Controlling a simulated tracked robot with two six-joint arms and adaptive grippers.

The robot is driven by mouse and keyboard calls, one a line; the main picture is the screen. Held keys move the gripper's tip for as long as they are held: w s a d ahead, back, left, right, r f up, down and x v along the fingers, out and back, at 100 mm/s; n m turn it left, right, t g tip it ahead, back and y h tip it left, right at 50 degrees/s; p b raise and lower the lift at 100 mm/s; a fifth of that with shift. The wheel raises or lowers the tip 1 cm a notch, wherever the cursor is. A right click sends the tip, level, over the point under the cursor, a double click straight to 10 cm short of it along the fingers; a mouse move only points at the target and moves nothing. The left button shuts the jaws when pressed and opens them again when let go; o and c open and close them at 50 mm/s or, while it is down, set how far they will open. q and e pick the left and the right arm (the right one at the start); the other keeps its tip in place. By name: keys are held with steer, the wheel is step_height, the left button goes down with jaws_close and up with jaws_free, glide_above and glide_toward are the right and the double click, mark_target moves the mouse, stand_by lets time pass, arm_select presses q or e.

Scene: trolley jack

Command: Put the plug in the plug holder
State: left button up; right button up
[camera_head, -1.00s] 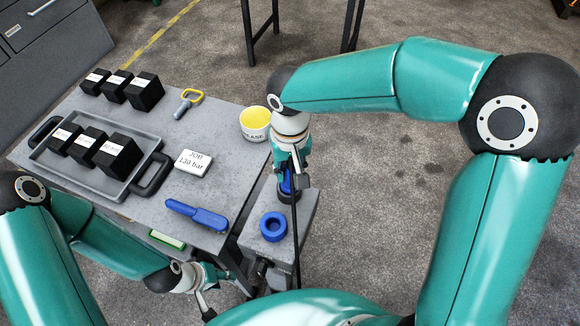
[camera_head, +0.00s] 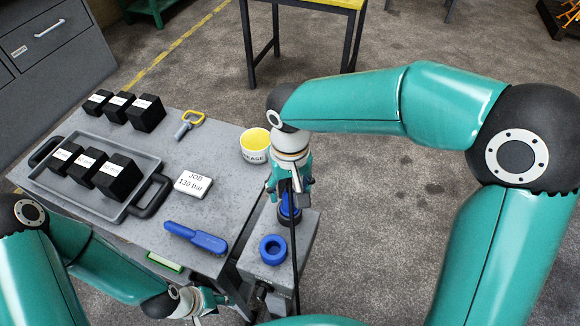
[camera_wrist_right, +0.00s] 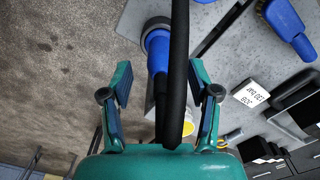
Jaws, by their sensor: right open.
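A blue upright piece with a dark ring at its base (camera_head: 289,212) stands on a small grey block-like stand. It looks like the plug, but I cannot be sure. A blue ring with a round hole (camera_head: 273,249), perhaps the plug holder, lies nearer on the same stand. My right gripper (camera_head: 290,182) is over the blue piece, pointing down. In the right wrist view its open fingers (camera_wrist_right: 163,88) are either side of the blue piece (camera_wrist_right: 158,50), with visible gaps. A black rod or hose crosses in front. My left gripper (camera_head: 205,303) is low, beside the bench; its fingers are unclear.
The grey bench holds a tray (camera_head: 60,185) with black blocks, more black blocks behind, a yellow-handled tool (camera_head: 190,122), a grease tub (camera_head: 255,147), a job card (camera_head: 193,184) and a blue-handled brush (camera_head: 196,237). Open floor lies to the right.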

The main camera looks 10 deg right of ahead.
step_height(320, 180, up, 10)
stand_by(0.4)
